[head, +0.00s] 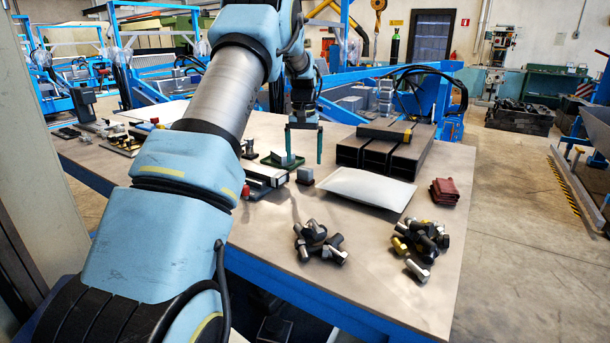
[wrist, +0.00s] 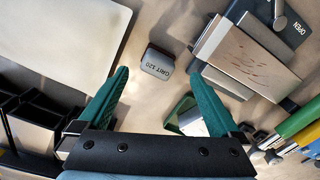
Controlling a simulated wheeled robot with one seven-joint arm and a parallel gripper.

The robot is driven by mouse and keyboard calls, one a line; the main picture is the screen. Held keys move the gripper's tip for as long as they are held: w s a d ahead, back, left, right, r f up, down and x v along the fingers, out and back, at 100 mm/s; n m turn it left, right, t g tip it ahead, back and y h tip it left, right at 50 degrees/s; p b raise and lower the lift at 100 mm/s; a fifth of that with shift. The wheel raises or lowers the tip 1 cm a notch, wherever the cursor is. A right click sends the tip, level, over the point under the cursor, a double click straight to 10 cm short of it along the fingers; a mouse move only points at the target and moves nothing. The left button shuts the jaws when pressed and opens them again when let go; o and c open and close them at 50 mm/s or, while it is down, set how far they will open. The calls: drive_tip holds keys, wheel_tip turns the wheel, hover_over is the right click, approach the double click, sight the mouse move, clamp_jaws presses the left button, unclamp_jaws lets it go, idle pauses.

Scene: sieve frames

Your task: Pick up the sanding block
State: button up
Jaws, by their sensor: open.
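The sanding block is a small grey block with "GRIT 120" on its upper face, lying on the workbench in the wrist view (wrist: 157,62). In the head view the block (head: 304,176) sits left of a pale plate, under my gripper (head: 304,160). My gripper has green fingers, spread wide, with nothing between them. In the wrist view the gripper (wrist: 160,76) points toward the block, which lies just beyond the fingertips, nearer the left one. The block looks untouched; its underside is hidden.
The pale plate (head: 367,189) lies right of the block, with black square tubes (head: 385,150) behind. A green tray-like item (wrist: 185,113) is beside the right finger. Metal blocks (wrist: 245,58) lie to the right. Bolt piles (head: 318,241) (head: 420,243) and a folded red cloth (head: 444,192) are nearer the edge.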

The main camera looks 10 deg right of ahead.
sight(305, 168)
drive_tip(key=shift+d+f+p, duration=0.2)
drive_tip(key=shift+f+p, duration=1.1)
drive_tip(key=shift+f, duration=1.4)
drive_tip(key=c, duration=1.5)
drive_tip(key=shift+r, duration=0.1)
wheel_tip(305, 168, up, 10)
drive_tip(key=b, duration=0.3)
drive_tip(key=o, duration=0.9)
drive_tip(key=c, duration=0.7)
